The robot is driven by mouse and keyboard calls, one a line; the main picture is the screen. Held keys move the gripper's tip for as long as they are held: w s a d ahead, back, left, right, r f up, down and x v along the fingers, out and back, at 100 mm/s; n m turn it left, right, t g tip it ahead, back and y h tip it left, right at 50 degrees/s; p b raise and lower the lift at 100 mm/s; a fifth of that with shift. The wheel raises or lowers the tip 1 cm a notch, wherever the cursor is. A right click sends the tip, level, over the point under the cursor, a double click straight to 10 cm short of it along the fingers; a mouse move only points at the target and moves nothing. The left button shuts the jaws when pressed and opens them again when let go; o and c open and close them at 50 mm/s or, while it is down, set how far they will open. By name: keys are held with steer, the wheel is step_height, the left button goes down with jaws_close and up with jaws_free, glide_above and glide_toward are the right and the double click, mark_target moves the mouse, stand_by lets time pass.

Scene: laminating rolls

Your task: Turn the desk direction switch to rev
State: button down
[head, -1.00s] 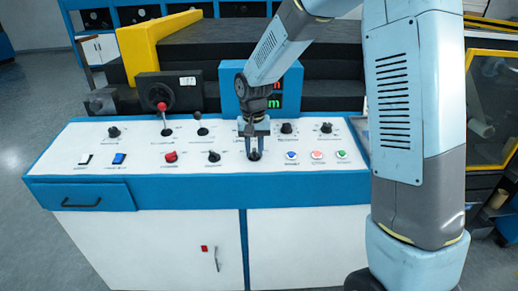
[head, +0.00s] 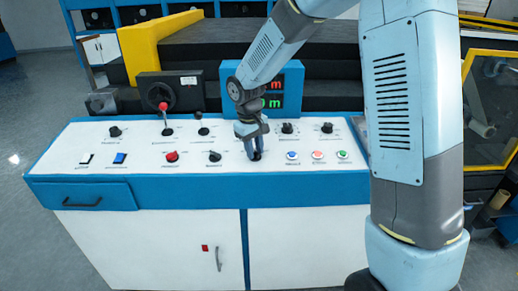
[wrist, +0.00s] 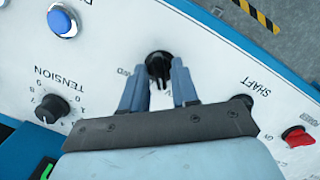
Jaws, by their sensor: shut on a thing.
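The direction switch is a black knob (head: 257,156) on the white desk panel, in the front row left of the round buttons. It shows more clearly in the wrist view (wrist: 158,64), with a narrow black grip. My gripper (head: 256,150) points down onto it. In the wrist view the two blue fingers of my gripper (wrist: 160,72) stand on either side of the knob, shut on it. The lettering beside the knob is partly hidden by the fingers; part of a word ending in "WD" shows on its left.
The TENSION dial (wrist: 52,109) and a blue button (wrist: 63,20) lie left in the wrist view, a red switch (wrist: 297,136) right. A display (head: 290,90) rises behind my gripper.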

steer(key=shift+s+f+n, duration=0.2)
steer(key=shift+n, duration=0.6)
steer(key=c, duration=1.2)
jaws_free()
steer(key=shift+c, duration=0.2)
steer(key=shift+o, duration=0.3)
steer(key=shift+w+r, duration=0.1)
step_height(320, 180, up, 14)
steer(key=a, duration=0.1)
steer(key=shift+s+a+f, duration=0.25)
steer(key=shift+s+a, duration=0.05)
steer(key=shift+a, duration=0.05)
